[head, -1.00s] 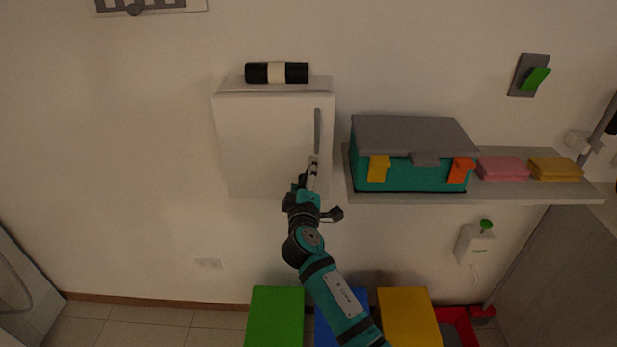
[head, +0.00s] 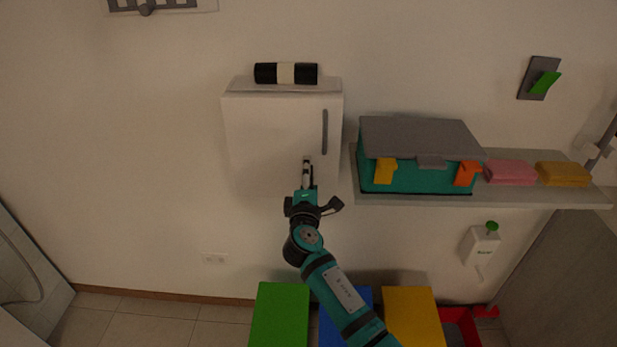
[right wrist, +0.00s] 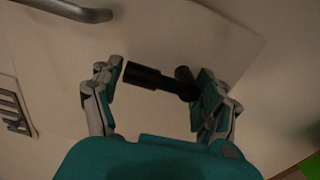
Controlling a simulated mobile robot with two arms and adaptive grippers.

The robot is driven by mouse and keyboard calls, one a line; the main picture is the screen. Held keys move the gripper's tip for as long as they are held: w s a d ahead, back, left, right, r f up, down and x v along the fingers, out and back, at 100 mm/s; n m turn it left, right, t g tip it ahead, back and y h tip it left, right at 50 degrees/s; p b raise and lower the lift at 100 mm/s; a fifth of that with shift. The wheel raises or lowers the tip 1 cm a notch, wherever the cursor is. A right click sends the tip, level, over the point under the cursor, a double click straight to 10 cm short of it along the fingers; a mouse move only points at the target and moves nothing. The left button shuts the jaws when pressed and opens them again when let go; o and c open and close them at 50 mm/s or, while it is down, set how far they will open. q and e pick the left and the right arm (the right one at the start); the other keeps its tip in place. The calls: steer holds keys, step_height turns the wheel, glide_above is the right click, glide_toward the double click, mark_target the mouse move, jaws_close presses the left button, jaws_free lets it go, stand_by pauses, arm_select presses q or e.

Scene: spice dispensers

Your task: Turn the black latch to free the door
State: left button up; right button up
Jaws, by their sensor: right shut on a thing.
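The white cabinet (head: 262,135) hangs on the wall, its door closed, with a grey vertical handle (head: 325,132) near its right edge. The handle also shows at the upper left of the right wrist view (right wrist: 75,10). The black latch (right wrist: 150,76) lies across the space between the fingers in the right wrist view, near the door's edge. In the head view my right gripper (head: 308,163) is at the lower right of the cabinet and hides the latch. My left gripper is not in view.
A black-and-white roll (head: 286,73) lies on the cabinet. To the right, a shelf (head: 480,193) holds a teal box (head: 425,178) and pink (head: 511,171) and yellow (head: 563,173) pads. Green (head: 279,315), blue (head: 330,330) and yellow (head: 411,318) boxes stand below.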

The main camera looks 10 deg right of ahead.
steer(key=shift+r, duration=0.2)
steer(key=o, duration=1.1)
steer(key=shift+f, duration=0.1)
steer(key=shift+s+a+f, duration=0.1)
steer(key=shift+s, duration=0.05)
steer(key=v, duration=1.1)
steer(key=shift+s+a, duration=0.1)
steer(key=shift+s, duration=0.2)
